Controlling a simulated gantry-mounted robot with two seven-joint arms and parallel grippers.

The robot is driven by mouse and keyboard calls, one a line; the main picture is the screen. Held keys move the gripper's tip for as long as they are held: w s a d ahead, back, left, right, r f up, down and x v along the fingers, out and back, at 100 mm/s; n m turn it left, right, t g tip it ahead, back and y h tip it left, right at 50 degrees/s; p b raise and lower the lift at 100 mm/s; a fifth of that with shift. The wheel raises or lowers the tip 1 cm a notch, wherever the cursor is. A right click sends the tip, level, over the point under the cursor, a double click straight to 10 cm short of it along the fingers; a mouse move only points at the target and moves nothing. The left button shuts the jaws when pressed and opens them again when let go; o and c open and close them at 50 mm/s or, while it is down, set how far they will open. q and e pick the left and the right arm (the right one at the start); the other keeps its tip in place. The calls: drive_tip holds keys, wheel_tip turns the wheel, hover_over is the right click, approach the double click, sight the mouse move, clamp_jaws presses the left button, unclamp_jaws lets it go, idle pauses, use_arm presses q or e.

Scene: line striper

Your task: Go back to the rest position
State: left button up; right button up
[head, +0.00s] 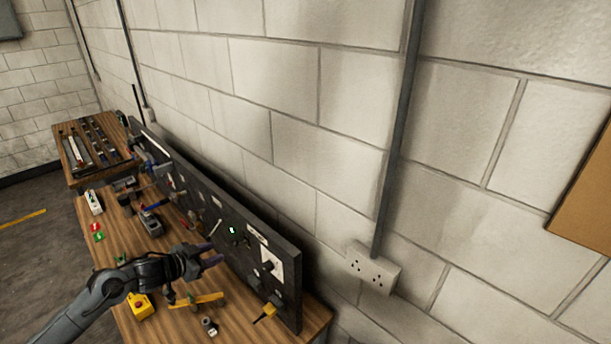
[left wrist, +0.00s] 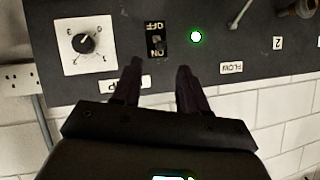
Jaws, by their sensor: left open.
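My left gripper (head: 212,256) is open and empty in front of the dark upright panel (head: 291,285) on the wooden bench. In the left wrist view its two fingers (left wrist: 158,82) are apart, pointing at the panel (left wrist: 110,20). An ON/OFF rocker switch (left wrist: 155,40) lies just past the fingertips, beside a lit green lamp (left wrist: 196,37). A rotary knob on a white plate (left wrist: 84,43) is to the left, and also shows in the head view (head: 271,265). I cannot tell whether the fingers touch the panel. My right gripper is not in view.
The bench (head: 245,316) holds a yellow box with a red button (head: 140,305), a yellow-handled tool (head: 196,300) and several small parts. A second table (head: 72,180) stands behind. A wall socket (head: 373,270) is right of the panel. Open floor (head: 32,255) lies left.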

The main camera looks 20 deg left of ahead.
use_arm(q)
drive_tip(key=s+d+f+n+g+h+p, duration=0.1)
drive_tip(key=s+d+f, duration=0.5)
drive_tip(key=d+f, duration=0.25)
drive_tip(key=s+d+f+n+g+h+p, duration=0.1)
drive_tip(key=s+d+f, duration=0.55)
drive_tip(key=d, duration=0.35)
drive_tip(key=s+d+n+g+p, duration=0.1)
drive_tip(key=s+d+n, duration=0.1)
drive_tip(key=s+d, duration=0.5)
drive_tip(key=s+d+r+g+y, duration=0.1)
drive_tip(key=s+r+g, duration=0.2)
drive_tip(key=s, duration=0.2)
drive_tip(key=s+d+r+m+g+y, duration=0.1)
drive_tip(key=s+r+g+y, duration=0.1)
drive_tip(key=s+r, duration=0.2)
drive_tip(key=s, duration=0.2)
drive_tip(key=shift+s+d+g, duration=0.3)
drive_tip(key=shift+g, duration=0.1)
drive_tip(key=shift+r, duration=0.1)
